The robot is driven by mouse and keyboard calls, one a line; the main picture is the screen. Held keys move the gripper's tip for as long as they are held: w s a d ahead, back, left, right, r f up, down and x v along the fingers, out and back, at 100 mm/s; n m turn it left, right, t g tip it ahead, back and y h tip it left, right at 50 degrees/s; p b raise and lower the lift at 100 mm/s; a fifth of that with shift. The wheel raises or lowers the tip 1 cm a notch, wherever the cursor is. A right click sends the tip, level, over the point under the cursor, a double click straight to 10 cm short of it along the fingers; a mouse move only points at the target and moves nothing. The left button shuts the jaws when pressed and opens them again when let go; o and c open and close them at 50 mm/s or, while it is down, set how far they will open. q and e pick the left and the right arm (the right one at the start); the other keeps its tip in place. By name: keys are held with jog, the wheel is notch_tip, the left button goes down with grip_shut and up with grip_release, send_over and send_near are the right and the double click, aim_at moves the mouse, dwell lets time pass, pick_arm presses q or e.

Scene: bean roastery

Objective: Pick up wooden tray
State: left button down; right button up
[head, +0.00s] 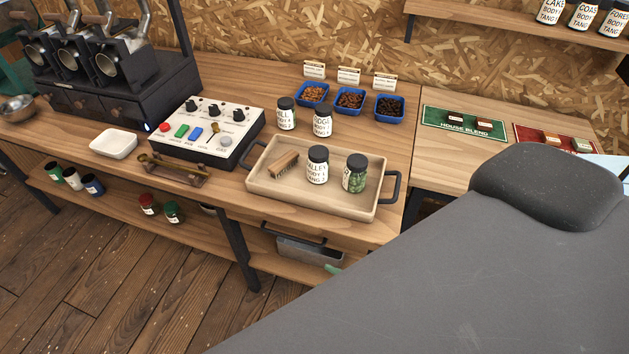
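The wooden tray (318,202) is pale, rectangular and low-walled, with a dark handle at each short end. It sits flat on the wooden counter near its front edge. In it are a small wooden block or brush (284,164), a labelled dark-lidded jar (317,166) and a second jar of green contents (355,174). My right arm fills the lower right as a large grey shape with a dark rounded part (548,187). No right fingertips can be made out. The visible part of my arm is apart from the tray. My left gripper is not in view.
A control box (208,130) and a brass-coloured rack (172,170) stand left of the tray. Two jars (322,121) and blue bean bowls (389,106) stand behind it. A white dish (114,144) is further left. A green House Blend mat (464,123) lies to the right.

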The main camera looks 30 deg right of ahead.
jog(key=w+a+r+n+t+y, duration=0.1)
jog(key=w+a+r+n+y, duration=0.25)
jog(key=w+r+n, duration=0.35)
notch_tip(320, 180, up, 4)
jog(key=n+g+h+b, duration=0.15)
jog(key=n+g, duration=0.55)
jog(key=n, duration=2)
send_over(306, 197)
jog(key=s+d, duration=0.3)
jog(key=s, duration=0.1)
jog(key=shift+r, duration=0.2)
jog(key=shift+w+a+f+g, duration=0.15)
jog(key=shift+w+a+f, duration=0.2)
jog(key=shift+f, duration=0.15)
jog(key=shift+w+a+f+g, duration=0.15)
jog(key=shift+w+a+f, duration=0.15)
jog(key=shift+f, duration=0.2)
jog(key=shift+d+f+x, duration=0.1)
jog(key=shift+d+x, duration=0.05)
jog(key=shift+x, duration=1.15)
jog(key=shift+d+f+x, duration=0.1)
jog(key=shift+f+x, duration=0.05)
jog(key=shift+x, duration=1.1)
grip_shut()
